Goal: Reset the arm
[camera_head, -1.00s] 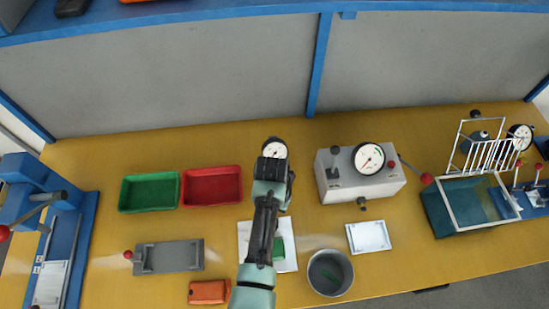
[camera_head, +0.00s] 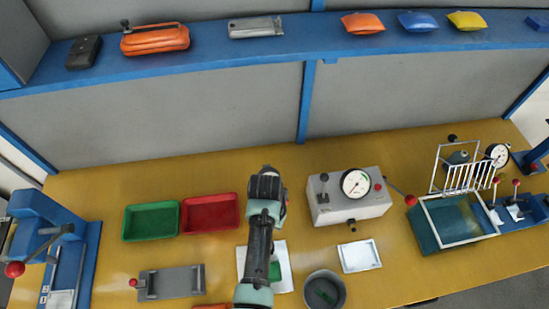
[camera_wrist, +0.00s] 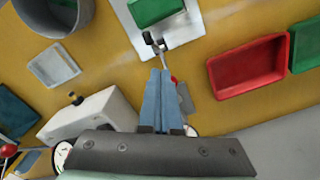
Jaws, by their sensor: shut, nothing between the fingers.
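My gripper (camera_head: 266,184) is at the end of my raised arm, above the middle of the bench, seen from behind in the head view. In the wrist view my gripper (camera_wrist: 158,76) shows two blue-grey fingers pressed together with nothing between them. Below the fingertips is a small metal device with a red knob, partly covered by the fingers. A green block (camera_head: 275,271) lies on a white sheet (camera_head: 285,278), partly hidden by my arm; the green block also shows in the wrist view (camera_wrist: 155,11).
The yellow bench (camera_head: 350,140) holds a red tray (camera_head: 211,213), green tray (camera_head: 151,221), grey gauge box (camera_head: 349,199), grey bin (camera_head: 324,291), white plate (camera_head: 359,256) and teal tank (camera_head: 450,222). A blue press (camera_head: 40,225) stands left. A blue shelf (camera_head: 220,52) with several items runs behind.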

